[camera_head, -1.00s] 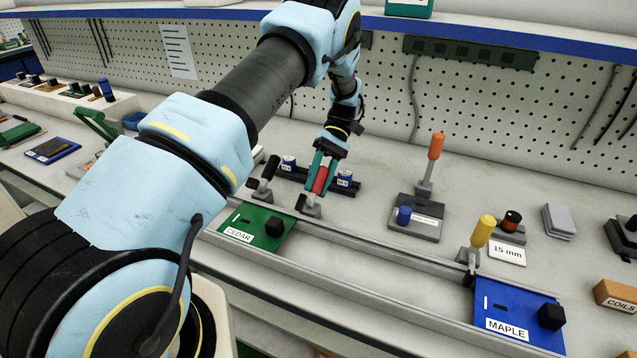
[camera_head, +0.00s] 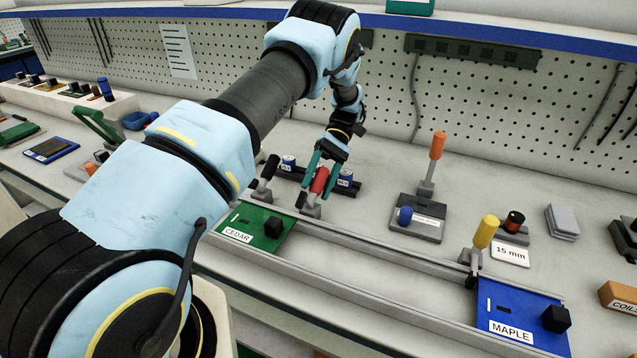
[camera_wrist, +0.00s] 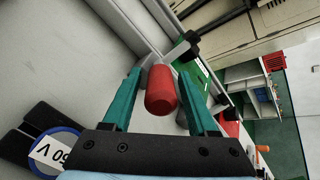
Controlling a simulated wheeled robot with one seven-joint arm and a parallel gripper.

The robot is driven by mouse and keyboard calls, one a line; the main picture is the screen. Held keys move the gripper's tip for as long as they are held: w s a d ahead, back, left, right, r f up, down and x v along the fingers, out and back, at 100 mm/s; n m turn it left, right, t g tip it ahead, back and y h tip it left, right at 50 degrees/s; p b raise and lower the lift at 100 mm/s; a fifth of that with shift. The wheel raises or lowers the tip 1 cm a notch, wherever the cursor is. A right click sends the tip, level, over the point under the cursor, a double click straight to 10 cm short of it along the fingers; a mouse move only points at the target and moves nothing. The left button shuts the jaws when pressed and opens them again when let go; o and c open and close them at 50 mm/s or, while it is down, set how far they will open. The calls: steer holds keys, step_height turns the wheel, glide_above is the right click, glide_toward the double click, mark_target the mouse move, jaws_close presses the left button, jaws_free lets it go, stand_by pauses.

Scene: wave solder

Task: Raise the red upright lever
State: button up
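The red lever (camera_head: 319,181) stands nearly upright on a small grey base, just behind the green CEDAR board (camera_head: 252,228). My gripper (camera_head: 322,178) has its teal fingers apart, one on each side of the red handle. In the wrist view the red handle (camera_wrist: 161,90) lies between the two open fingers (camera_wrist: 161,88), with a gap visible on both sides. Part of the lever's lower shaft is hidden behind the handle in the wrist view.
A black-handled lever (camera_head: 269,170) stands close on the left. Small blue-labelled cylinders (camera_head: 345,179) sit behind in a dark rack. A grey rail (camera_head: 370,254) runs right to the blue MAPLE board (camera_head: 520,312) and yellow lever (camera_head: 485,233). An orange lever (camera_head: 437,146) stands further right.

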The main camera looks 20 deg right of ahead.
mark_target(318, 177)
steer(key=shift+o, duration=0.3)
steer(key=shift+r, duration=0.1)
steer(key=shift+r, duration=0.25)
step_height(318, 177, up, 9)
steer(key=b, duration=0.3)
steer(key=shift+r, duration=0.15)
